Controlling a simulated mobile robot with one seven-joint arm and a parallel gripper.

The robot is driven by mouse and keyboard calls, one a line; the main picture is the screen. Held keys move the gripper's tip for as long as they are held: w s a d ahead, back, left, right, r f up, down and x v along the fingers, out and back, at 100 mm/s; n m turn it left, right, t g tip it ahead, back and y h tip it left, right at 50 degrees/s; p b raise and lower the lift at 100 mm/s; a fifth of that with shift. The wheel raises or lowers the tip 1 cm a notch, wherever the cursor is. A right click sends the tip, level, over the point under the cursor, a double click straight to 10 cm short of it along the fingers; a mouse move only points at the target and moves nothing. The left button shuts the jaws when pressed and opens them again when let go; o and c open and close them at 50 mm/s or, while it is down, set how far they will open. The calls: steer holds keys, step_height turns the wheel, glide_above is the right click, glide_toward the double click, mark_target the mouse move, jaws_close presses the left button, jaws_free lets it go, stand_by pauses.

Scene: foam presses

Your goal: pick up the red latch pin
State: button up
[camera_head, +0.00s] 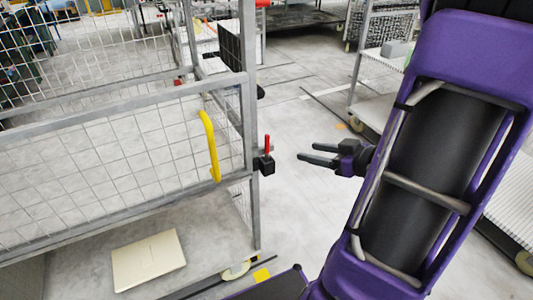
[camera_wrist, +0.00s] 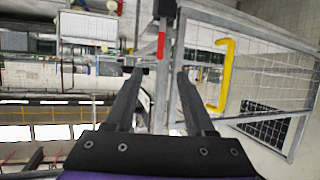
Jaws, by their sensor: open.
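The red latch pin (camera_head: 267,142) stands upright in a small black block (camera_head: 264,165) on the corner post of the wire cage cart. In the wrist view the red pin (camera_wrist: 161,45) shows beyond the fingertips, roughly centred between them. My gripper (camera_head: 307,152) is to the right of the pin in the head view, with its fingers pointing left towards it. In the wrist view my gripper (camera_wrist: 160,73) is open, with nothing between its fingers. The pin and the fingers are apart.
The grey cage cart (camera_head: 120,105) fills the left side, with a yellow handle (camera_head: 211,145) left of the pin. A cream board (camera_head: 148,260) lies low beneath the mesh. A shelf trolley (camera_head: 375,75) stands behind. The floor right of the cart post is clear.

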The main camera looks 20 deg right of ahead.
steer(key=b, duration=0.3)
glide_toward(267, 142)
steer(key=x, duration=0.5)
steer(key=shift+d+f, duration=0.2)
steer(key=shift+f, duration=0.25)
steer(key=b+x, duration=0.1)
steer(key=x, duration=0.4)
steer(key=shift+w, duration=0.4)
jaws_close()
steer(key=shift+r, duration=0.1)
